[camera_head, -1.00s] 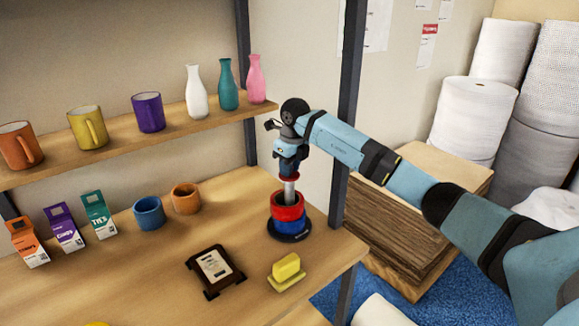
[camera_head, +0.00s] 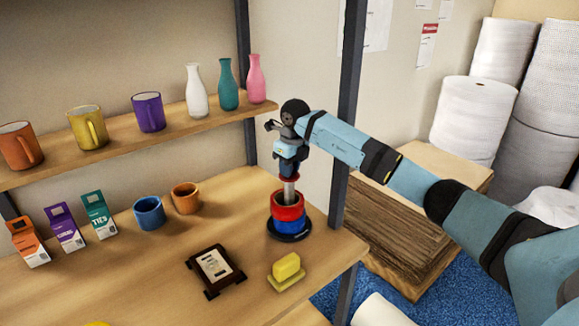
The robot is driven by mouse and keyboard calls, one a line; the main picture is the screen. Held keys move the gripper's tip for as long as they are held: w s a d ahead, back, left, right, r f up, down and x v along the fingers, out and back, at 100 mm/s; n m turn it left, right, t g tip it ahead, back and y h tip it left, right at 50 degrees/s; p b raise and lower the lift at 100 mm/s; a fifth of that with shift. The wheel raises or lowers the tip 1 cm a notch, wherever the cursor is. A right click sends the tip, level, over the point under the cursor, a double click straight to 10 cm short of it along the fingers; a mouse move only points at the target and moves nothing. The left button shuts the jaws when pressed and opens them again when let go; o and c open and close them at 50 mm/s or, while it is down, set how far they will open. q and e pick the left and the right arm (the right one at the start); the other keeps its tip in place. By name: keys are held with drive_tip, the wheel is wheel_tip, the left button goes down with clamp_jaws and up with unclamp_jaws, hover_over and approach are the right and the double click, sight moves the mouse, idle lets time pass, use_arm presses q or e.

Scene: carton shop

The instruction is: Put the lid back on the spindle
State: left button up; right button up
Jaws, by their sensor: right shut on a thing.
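The spindle stands upright near the right end of the lower shelf. It has a dark round base (camera_head: 289,236), a blue band (camera_head: 290,226) and a red band (camera_head: 287,211) above it. A pale grey upright piece (camera_head: 290,192) rises from its middle. My right gripper (camera_head: 290,179) points down directly above and is shut on the top of this grey piece. I cannot tell whether the grey piece is part of the lid or the spindle's post. The jaws are small and partly hidden. My left gripper is not in view.
An orange mug (camera_head: 185,198) and a blue mug (camera_head: 149,213) stand left. The upper shelf (camera_head: 215,117) holds mugs and bottles. A dark post (camera_head: 348,110) rises behind my right arm.

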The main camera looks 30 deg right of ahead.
idle(0.7)
drive_tip(key=o, duration=1.5)
drive_tip(key=shift+f, duration=0.1)
drive_tip(key=shift+c, duration=0.2)
drive_tip(key=shift+r+p, duration=2.25)
drive_tip(key=shift+r, duration=1.3)
clamp_jaws()
